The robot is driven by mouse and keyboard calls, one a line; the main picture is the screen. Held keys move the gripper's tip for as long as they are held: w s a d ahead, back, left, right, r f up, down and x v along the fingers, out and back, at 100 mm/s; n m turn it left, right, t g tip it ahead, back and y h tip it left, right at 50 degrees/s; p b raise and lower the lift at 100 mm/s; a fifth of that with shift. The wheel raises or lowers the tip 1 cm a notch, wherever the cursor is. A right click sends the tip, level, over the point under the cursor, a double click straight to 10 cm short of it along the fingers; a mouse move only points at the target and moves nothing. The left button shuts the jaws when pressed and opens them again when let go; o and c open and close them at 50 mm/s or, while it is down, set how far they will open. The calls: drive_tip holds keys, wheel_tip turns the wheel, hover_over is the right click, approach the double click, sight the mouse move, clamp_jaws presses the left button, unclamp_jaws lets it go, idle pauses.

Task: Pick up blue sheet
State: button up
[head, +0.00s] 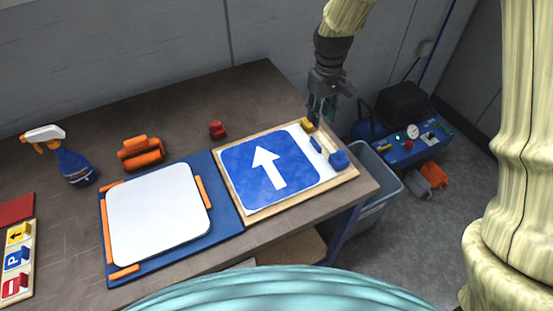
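The blue sheet (240,170) is a rounded square with a white upward arrow. It lies flat on a wooden board (346,178) at the right end of the table. A white strip (307,146) shows along its right edge. My gripper (321,117) points down near the board's back right corner, beyond the sheet. Its fingers are small and dark here, so I cannot tell whether they are open or shut. Nothing is clearly seen in them.
A yellow block (308,124) and a blue clamp (338,160) sit at the board's right side. A white plate (158,213) lies on a blue mat (230,205) to the left. A spray bottle (75,167), orange piece (141,153) and red knob (217,130) stand behind.

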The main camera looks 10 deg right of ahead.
drive_tip(key=p, duration=0.1)
hover_over(315, 141)
drive_tip(key=f, duration=0.4)
drive_tip(key=shift+w+a+f, duration=0.1)
drive_tip(key=shift+w+a, duration=0.05)
drive_tip(key=shift+w, duration=0.15)
drive_tip(key=shift+s+f+p, duration=0.15)
drive_tip(key=shift+f+p, duration=0.35)
drive_tip(key=shift+f, duration=0.35)
drive_tip(key=shift+s+f+p, duration=0.15)
drive_tip(key=shift+f+p, duration=0.35)
drive_tip(key=shift+f, duration=0.3)
drive_tip(key=shift+d+f+p, duration=0.2)
drive_tip(key=shift+f+p, duration=0.2)
drive_tip(key=shift+f, duration=1.05)
clamp_jaws()
